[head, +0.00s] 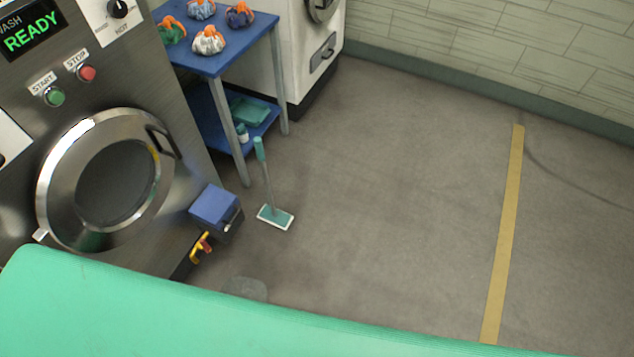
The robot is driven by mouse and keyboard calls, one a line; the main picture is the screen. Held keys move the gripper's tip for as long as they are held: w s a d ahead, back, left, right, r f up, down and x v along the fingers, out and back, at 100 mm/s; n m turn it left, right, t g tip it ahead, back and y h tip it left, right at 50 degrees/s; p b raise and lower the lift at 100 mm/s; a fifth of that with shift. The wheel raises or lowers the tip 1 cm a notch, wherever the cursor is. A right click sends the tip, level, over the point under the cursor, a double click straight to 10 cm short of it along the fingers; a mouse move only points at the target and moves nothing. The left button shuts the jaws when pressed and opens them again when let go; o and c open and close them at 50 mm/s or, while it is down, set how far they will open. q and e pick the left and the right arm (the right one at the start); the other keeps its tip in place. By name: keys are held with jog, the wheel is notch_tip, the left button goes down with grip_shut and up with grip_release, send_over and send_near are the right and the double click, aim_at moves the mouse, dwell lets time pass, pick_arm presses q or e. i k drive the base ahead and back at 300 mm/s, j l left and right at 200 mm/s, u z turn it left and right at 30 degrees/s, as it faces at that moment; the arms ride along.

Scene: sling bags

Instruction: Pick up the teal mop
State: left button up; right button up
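The teal mop (274,216) is on the grey floor, with its flat, white-edged teal head down. Its thin handle rises to a teal grip (259,148) close to the front of the blue table. It looks nearly upright, tilted slightly left in the picture; I cannot tell what holds it up. Neither of my grippers shows in the head view.
A steel washer (110,185) stands at left, with a blue box (215,207) beside it. A blue table (215,62) carries several orange-tied bags. A green surface (200,315) fills the foreground. Floor right of the mop is clear up to a yellow line (507,230).

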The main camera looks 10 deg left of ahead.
aim_at(271, 214)
jog(key=i+l+u, duration=0.2)
jog(key=i, duration=0.3)
jog(key=i+u, duration=0.2)
jog(key=i, duration=0.3)
jog(key=i+l+u, duration=0.2)
jog(key=i, duration=0.3)
jog(key=i+l+u, duration=0.2)
jog(key=u, duration=0.25)
jog(key=i+l+u, duration=0.25)
jog(key=u, duration=0.25)
jog(key=i+l+u, duration=0.15)
jog(key=l+u, duration=0.3)
jog(key=i+l+u, duration=0.1)
jog(key=l+u, duration=0.35)
jog(key=j, duration=0.15)
